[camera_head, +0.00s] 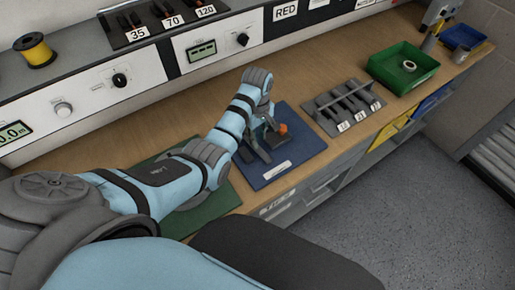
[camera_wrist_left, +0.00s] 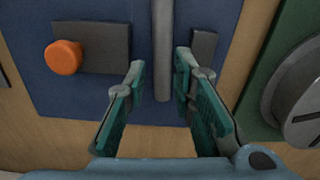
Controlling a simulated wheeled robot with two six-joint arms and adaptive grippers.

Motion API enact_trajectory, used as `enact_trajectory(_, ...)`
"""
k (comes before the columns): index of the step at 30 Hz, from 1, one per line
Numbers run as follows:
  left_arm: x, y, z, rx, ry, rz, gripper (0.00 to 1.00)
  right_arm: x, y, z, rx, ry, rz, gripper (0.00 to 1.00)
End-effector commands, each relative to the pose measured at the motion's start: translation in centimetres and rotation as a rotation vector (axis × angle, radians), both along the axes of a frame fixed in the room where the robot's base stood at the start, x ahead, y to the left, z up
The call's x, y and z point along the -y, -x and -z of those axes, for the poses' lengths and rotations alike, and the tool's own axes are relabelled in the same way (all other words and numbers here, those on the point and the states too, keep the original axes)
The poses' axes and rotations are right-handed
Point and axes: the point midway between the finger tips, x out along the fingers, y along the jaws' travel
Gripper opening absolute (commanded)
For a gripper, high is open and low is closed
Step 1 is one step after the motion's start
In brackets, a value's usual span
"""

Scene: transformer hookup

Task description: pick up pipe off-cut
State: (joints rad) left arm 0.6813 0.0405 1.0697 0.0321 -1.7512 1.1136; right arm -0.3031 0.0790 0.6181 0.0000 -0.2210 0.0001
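A grey rod (camera_wrist_left: 162,50), which looks like the pipe off-cut, stands out over the blue mat (camera_wrist_left: 110,105) in the left wrist view. My left gripper (camera_wrist_left: 160,78) is open, with one finger on each side of the rod and a visible gap on both sides. In the head view my left gripper (camera_head: 264,148) reaches down over the blue mat (camera_head: 292,165) and hides most of the rod. A dark block with an orange knob (camera_wrist_left: 63,57) is beside the left finger; the orange knob (camera_head: 283,128) also shows in the head view. My right gripper is not in view.
A rack with several dark tools (camera_head: 345,105) stands right of the blue mat. Beyond it is a green bin (camera_head: 402,68) with a tape roll. A green mat (camera_head: 205,212) lies to the left. The panel with dials (camera_head: 120,80) runs along the back.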

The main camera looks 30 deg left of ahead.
Motion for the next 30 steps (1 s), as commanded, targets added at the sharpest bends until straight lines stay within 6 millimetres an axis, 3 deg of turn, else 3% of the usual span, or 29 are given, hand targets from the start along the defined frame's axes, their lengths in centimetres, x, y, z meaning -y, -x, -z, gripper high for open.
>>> enact_trajectory(5,-0.3,0.2,3.6,-0.002,0.0,-0.002,0.23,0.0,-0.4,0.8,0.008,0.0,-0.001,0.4)
enact_trajectory(8,-0.3,0.2,4.6,-0.001,0.0,-0.001,0.23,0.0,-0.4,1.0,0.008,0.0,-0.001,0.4)
enact_trajectory(14,-0.3,0.1,4.6,0.0,0.0,-0.001,0.22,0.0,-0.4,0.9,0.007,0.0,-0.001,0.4)
enact_trajectory(18,-0.3,0.1,4.5,0.0,0.0,-0.001,0.0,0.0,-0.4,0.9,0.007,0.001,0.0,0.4)
enact_trajectory(26,-0.3,0.1,4.5,0.0,0.0,-0.001,0.0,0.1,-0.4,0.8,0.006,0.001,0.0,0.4)
enact_trajectory(30,-0.3,0.0,2.8,0.004,-0.001,-0.001,0.0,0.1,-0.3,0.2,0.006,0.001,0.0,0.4)
